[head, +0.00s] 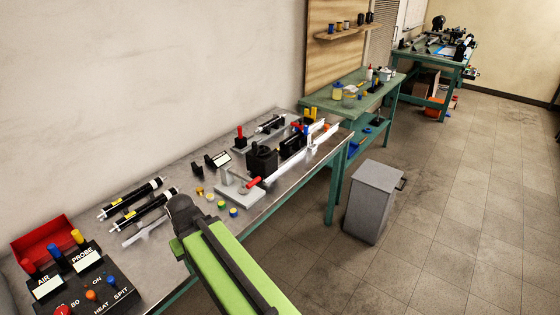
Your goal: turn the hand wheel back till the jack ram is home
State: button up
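I cannot clearly pick out the hand wheel or the jack ram in the head view. A dark rounded part (438,22) stands up on the far bench (436,61); it is too small to tell whether it is a wheel. My green arm link rises from the bottom edge to a dark joint over the near bench's front edge. My gripper's fingers do not show.
The near metal-topped bench (285,185) carries a control box (85,285), black cylinders (150,212), a red-handled fixture (240,190) and small coloured caps. A green bench (385,92) stands beyond. A grey bin (372,203) stands on the floor. Floor to the right is clear.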

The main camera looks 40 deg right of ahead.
aim_at(261, 149)
jog(key=z, duration=0.35)
jog(key=k, duration=0.1)
jog(key=u, duration=2.75)
jog(key=k, duration=1.85)
jog(key=z, duration=2.45)
jog(key=i, duration=1.05)
jog(key=u, duration=0.05)
